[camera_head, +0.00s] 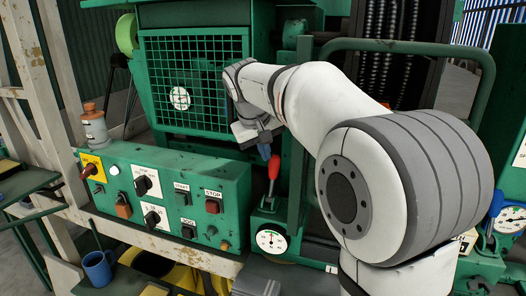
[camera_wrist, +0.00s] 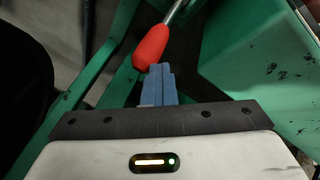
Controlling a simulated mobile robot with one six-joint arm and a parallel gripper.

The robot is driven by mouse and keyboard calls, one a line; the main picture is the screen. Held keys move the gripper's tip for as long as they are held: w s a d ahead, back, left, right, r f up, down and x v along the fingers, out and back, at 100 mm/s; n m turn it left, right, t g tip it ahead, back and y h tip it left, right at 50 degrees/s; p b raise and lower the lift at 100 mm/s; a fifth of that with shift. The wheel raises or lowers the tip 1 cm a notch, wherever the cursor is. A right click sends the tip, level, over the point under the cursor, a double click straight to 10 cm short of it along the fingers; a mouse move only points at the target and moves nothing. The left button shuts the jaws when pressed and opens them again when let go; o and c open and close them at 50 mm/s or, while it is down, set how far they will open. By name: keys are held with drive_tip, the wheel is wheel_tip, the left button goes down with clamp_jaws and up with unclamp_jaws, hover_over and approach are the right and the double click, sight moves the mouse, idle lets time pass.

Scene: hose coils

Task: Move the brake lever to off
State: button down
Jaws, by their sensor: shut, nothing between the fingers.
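The brake lever has a red grip (camera_head: 273,167) on a metal rod and rises from a green housing (camera_head: 262,222) right of the control panel. In the wrist view its red grip (camera_wrist: 152,46) is near the top centre, its rod running up and right. My gripper (camera_head: 265,152) is just above the grip in the head view. In the wrist view its blue fingers (camera_wrist: 160,70) are together and empty, with the tips at the lower end of the red grip. I cannot tell whether they touch it.
A green control panel (camera_head: 130,166) with knobs and buttons stands left of the lever. A round gauge (camera_head: 271,240) is below the lever. A mesh guard (camera_head: 190,80) is behind. A green tube rail (camera_head: 400,45) is at right.

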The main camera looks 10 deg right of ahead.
drive_tip(key=shift+f, duration=0.15)
wheel_tip(320, 180, up, 9)
drive_tip(key=a+p, duration=0.1)
drive_tip(key=p, duration=0.5)
drive_tip(key=shift+s+a, duration=0.15)
drive_tip(key=shift+s, duration=0.25)
